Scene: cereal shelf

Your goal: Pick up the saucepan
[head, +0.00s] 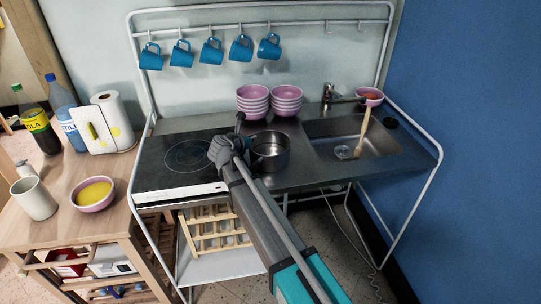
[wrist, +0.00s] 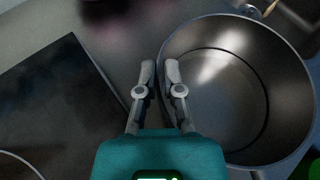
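The saucepan (head: 270,153) is a shiny metal pot on the counter by the hob's right edge in the head view. In the wrist view its open, empty bowl (wrist: 225,95) fills the right side. My gripper (wrist: 160,68) is at the pan's left rim, with its two fingers close together and a narrow gap between them. The rim passes at this gap, with the right finger overlapping the pan. Whether the fingers touch the wall is unclear. I cannot make out the pan's handle clearly.
The black hob (head: 170,158) lies left of the pan and the sink (head: 365,145) right. Stacked pink bowls (head: 253,103) stand behind it. Blue mugs (head: 211,52) hang above. A wooden cart (head: 72,170) with bottles, a cup and a bowl stands at left.

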